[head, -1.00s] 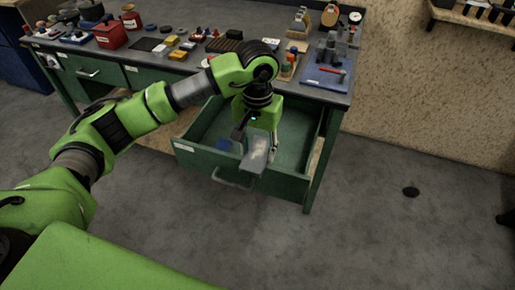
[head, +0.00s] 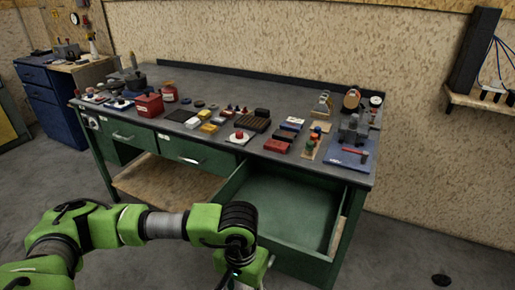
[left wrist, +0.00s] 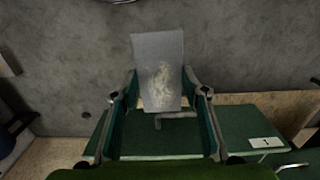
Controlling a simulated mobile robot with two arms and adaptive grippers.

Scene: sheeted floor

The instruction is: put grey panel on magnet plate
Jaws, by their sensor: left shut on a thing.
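The grey panel (left wrist: 158,62) is a flat rectangle with a pale worn patch. In the left wrist view it stands between the two fingers of my left gripper (left wrist: 159,80), which is shut on it. In the head view my left gripper (head: 243,272) is at the bottom edge, in front of the open drawer; its fingers and the panel are cut off or hidden. A flat black square (head: 182,115) lies on the bench top and may be the magnet plate; I cannot tell for sure. My right gripper is not in view.
The open green drawer (head: 290,205) juts out from the bench and looks empty where visible. The bench top (head: 250,85) holds a red box (head: 149,105), small coloured parts, a dark slotted block (head: 252,121) and a blue mat (head: 345,158) with tools. Floor at right is mostly clear.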

